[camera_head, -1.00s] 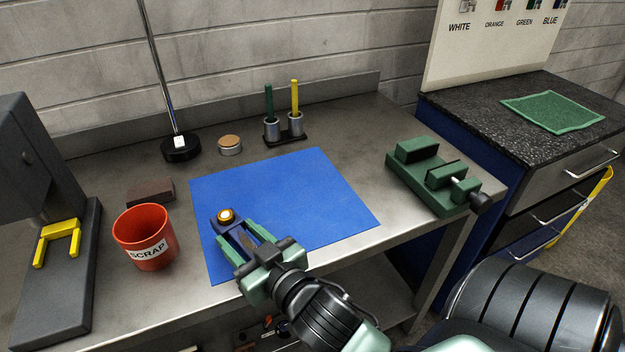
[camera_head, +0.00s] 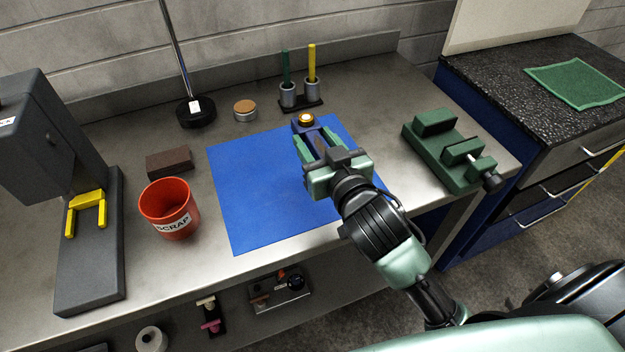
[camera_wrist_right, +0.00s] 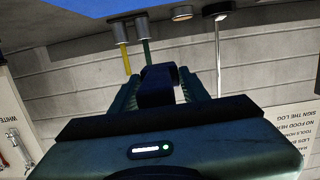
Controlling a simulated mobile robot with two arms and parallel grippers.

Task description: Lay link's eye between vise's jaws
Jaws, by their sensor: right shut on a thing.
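My right gripper (camera_head: 318,146) is shut on the link, a dark blue bar with a brass-ringed eye (camera_head: 306,120) at its far end. The link points away from me, above the back right part of the blue mat. It also shows between the fingers in the right wrist view (camera_wrist_right: 158,86). The green vise (camera_head: 422,155) sits at the right end of the bench, to the right of my gripper and apart from it. Its jaws stand apart with an empty gap between them. The left gripper is out of view.
The blue mat (camera_head: 250,200) lies mid-bench. A two-cup holder with green and yellow sticks (camera_head: 301,104) stands behind the link. A red scrap bin (camera_head: 168,210), a brown block (camera_head: 169,162) and a grey press (camera_head: 90,260) are at left. Bench between mat and vise is clear.

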